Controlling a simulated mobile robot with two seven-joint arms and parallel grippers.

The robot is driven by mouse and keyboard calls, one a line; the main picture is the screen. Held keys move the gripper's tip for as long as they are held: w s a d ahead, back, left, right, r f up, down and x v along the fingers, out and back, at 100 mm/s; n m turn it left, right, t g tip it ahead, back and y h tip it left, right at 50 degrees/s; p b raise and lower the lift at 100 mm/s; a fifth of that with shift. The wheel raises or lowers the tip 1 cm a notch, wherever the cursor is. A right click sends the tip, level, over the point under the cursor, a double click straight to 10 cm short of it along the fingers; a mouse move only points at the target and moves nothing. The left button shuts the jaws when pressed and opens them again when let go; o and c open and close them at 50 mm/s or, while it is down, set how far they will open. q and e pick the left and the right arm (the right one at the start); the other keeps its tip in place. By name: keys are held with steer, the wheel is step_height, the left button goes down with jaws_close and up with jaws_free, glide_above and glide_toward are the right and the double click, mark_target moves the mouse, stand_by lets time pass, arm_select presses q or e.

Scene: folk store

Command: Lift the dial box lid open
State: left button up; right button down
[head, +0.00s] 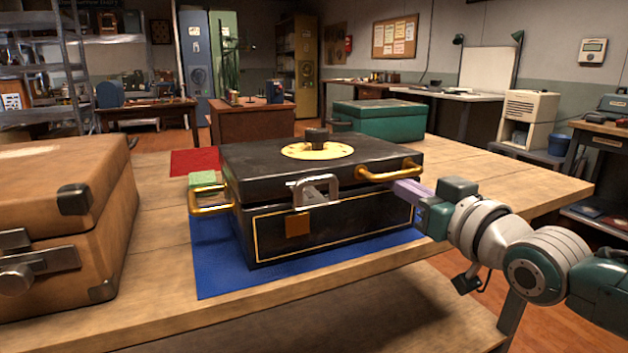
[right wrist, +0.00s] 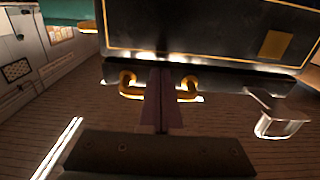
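The black dial box (head: 330,222) stands on a blue mat, with gold trim and brass handles at its sides. Its lid (head: 260,165) carries a dark dial (head: 318,138) on a gold plate and looks slightly raised, with a narrow gap below it. A metal clasp (head: 315,190) hangs at the front. My right gripper (head: 405,192) is at the box's right side, its purple fingers just below the right brass handle (head: 395,172). In the right wrist view the fingers (right wrist: 161,95) are together and cross the middle of that handle (right wrist: 188,88). My left gripper is not in view.
A tan case (head: 60,200) stands close on the left. A light green block (head: 202,179) shows beside the box's left handle. A green case (head: 380,119) and a red mat (head: 194,162) lie behind.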

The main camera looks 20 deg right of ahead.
steer(key=shift+r+p, duration=1)
steer(key=shift+r, duration=0.25)
steer(key=shift+f, duration=0.1)
steer(key=shift+w+r+p, duration=0.15)
steer(key=shift+r+p, duration=0.9)
steer(key=shift+r, duration=0.25)
steer(key=shift+w+r+p, duration=0.2)
steer(key=shift+r+p, duration=0.3)
steer(key=shift+r, duration=0.15)
steer(key=shift+w+r+p, duration=0.15)
steer(key=shift+r+p, duration=0.35)
steer(key=shift+r, duration=0.15)
